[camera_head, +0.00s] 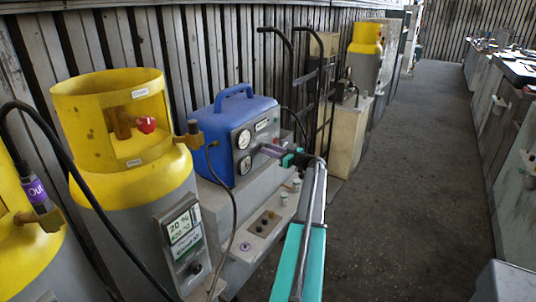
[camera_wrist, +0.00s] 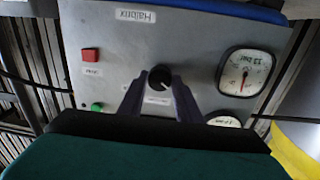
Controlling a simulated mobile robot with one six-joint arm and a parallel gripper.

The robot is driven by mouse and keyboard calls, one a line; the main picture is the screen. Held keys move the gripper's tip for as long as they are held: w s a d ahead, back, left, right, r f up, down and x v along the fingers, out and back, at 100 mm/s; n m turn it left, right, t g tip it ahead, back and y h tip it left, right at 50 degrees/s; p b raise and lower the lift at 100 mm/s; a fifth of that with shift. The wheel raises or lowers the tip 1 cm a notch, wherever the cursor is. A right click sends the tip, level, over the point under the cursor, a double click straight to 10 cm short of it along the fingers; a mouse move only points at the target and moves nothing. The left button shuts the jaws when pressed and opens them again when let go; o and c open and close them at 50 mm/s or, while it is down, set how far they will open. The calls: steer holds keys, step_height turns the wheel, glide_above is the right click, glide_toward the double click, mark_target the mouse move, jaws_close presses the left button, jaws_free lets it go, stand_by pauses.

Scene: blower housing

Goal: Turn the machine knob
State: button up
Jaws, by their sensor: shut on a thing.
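The machine is a blue box (camera_head: 236,112) with a handle on top and a grey front panel. In the wrist view the panel (camera_wrist: 190,40) appears upside down, with a black round knob (camera_wrist: 160,76) near its middle. The two purple fingers of my gripper (camera_wrist: 158,88) reach up to the knob from either side and are shut on it. In the head view my gripper (camera_head: 268,150) points at the panel's right part, and the knob is hidden behind it.
The panel has a red button (camera_wrist: 90,55), a green button (camera_wrist: 97,106) and a white gauge (camera_wrist: 245,72). A yellow-topped tank (camera_head: 125,185) stands left of the machine, with a dark hose nearby. A hand truck (camera_head: 325,85) stands beyond. The floor (camera_head: 415,150) to the right is clear.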

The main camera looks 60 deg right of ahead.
steer(key=m+b, duration=0.1)
steer(key=m, duration=0.6)
steer(key=m+y+b, duration=0.1)
steer(key=m+b, duration=0.1)
steer(key=m, duration=0.5)
steer(key=m+b, duration=0.1)
steer(key=m, duration=0.6)
steer(key=shift+w+d+r+m+g+y, duration=0.1)
steer(key=shift+r+m+g+y, duration=0.2)
steer(key=shift+m, duration=0.1)
stand_by(0.6)
steer(key=o, duration=1)
steer(key=shift+f, duration=0.1)
steer(key=shift+o, duration=0.2)
steer(key=shift+b, duration=0.3)
steer(key=s+b, duration=0.2)
steer(key=s, duration=1.2)
steer(key=shift+d+r, duration=0.15)
steer(key=shift+r, duration=0.25)
